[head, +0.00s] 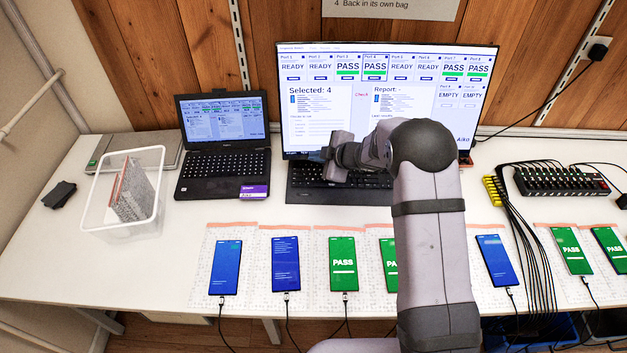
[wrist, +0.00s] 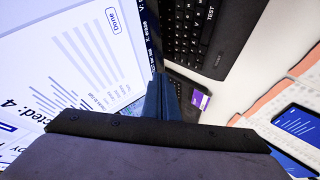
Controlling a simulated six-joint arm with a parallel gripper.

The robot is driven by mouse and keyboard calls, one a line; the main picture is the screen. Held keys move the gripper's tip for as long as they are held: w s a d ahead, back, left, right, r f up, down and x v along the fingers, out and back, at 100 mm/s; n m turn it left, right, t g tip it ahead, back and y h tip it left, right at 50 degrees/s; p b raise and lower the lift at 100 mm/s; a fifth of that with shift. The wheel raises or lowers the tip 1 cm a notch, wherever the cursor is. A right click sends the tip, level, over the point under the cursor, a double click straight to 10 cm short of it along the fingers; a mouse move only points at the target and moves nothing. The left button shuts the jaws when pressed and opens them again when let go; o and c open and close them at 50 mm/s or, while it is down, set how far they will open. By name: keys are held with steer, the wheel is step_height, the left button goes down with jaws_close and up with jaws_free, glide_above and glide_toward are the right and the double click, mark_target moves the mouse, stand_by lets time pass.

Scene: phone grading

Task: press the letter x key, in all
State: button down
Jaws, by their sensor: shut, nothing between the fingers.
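A black keyboard (head: 310,194) lies in front of the large monitor. The letter x key cannot be made out in either view. My gripper (head: 325,154) is shut and empty. In the head view it overlaps the monitor's lower edge and the back of the keyboard. In the wrist view its fingertips (wrist: 158,82) are together, beside the monitor's lower edge, and appear apart from the keys. My arm hides the keyboard's right part.
The monitor (head: 330,75) shows "Selected: 4" and port tiles. A laptop (head: 222,160) stands to its left, beside a clear bin (head: 122,228). Several phones, including a blue one (head: 225,268) and a green PASS one (head: 342,265), lie along the front. A cabled hub (head: 560,182) is at right.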

steer(key=f+b, duration=0.6)
steer(key=shift+w+f, duration=0.2)
steer(key=shift+w, duration=0.15)
steer(key=shift+w+f+b, duration=0.15)
steer(key=shift+f+b, duration=0.35)
steer(key=shift+f, duration=0.5)
steer(key=shift+f+b, duration=0.3)
steer(key=shift+f, duration=0.5)
stand_by(1.9)
steer(key=shift+r, duration=0.1)
steer(key=shift+r+p, duration=0.7)
steer(key=shift+p, duration=0.1)
steer(key=shift+r, duration=0.1)
steer(key=r+p, duration=0.4)
steer(key=shift+s+r+p, duration=0.3)
steer(key=shift+r+p, duration=0.05)
steer(key=shift+r, duration=0.05)
stand_by(0.6)
